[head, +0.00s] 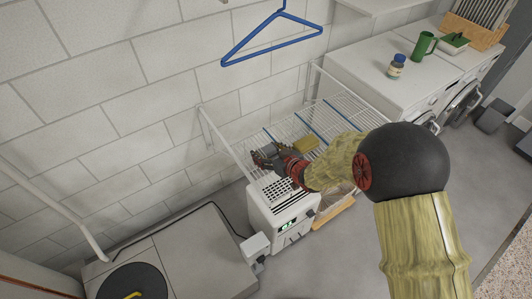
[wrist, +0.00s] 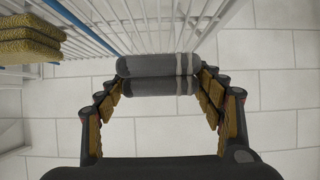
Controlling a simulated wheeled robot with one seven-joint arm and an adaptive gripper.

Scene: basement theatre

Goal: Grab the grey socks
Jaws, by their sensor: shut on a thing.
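The grey socks (wrist: 158,66) are a dark grey roll with lighter bands near the right end. In the wrist view they lie crosswise between the fingertips of my gripper (wrist: 160,84), with both fingers against their ends. My gripper (head: 268,158) is shut on them. In the head view it is at the left end of the white wire rack (head: 345,112), and the socks are hard to tell from the dark fingers there.
A yellow sponge-like stack (head: 306,144) lies on the rack, right of my gripper. A white appliance (head: 283,213) stands below. A blue hanger (head: 270,36) hangs above on the wall. White machines (head: 385,50) at right carry a green mug (head: 423,45) and a jar (head: 396,67).

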